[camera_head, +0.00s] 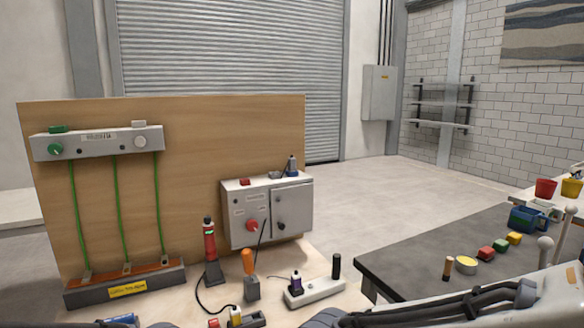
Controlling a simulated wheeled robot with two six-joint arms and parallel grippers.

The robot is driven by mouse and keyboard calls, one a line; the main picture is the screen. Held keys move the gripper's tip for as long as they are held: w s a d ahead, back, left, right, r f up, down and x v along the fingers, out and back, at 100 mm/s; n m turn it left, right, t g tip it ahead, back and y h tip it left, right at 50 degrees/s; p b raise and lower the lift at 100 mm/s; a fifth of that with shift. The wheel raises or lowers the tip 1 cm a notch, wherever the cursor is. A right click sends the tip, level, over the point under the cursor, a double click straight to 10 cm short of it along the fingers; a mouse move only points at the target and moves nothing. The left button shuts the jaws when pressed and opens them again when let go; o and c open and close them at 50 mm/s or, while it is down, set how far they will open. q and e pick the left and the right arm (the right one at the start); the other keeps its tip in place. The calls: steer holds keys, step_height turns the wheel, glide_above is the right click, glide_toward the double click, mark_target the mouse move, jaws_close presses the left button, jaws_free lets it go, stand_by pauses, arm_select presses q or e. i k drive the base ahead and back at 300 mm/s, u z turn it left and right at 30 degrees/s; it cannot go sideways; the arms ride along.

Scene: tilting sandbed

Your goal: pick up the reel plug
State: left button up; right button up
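Several plug-like pieces show, and I cannot tell for sure which one is the reel plug. A dark plug with a white and purple band (296,283) stands upright on a white power strip (318,291). A yellow and white plug (235,316) sits in a dark block at the bottom edge, near a black cable. A grey-blue plug (291,166) stands on top of the grey switch box (267,209). Neither gripper shows in this view, and nothing here is seen held.
A red and dark upright tool (210,250) and an orange-handled piece (248,268) stand on the pale bench before a wooden panel (200,130). A dark table (420,250) at right carries coloured blocks and a blue mug (522,219).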

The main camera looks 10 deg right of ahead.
mark_target(292, 165)
steer(key=z, duration=0.35)
steer(key=k, duration=0.4)
steer(key=z, duration=0.85)
steer(key=i, duration=1.05)
steer(key=u, duration=1.3)
steer(key=i, duration=0.85)
steer(key=u, duration=0.95)
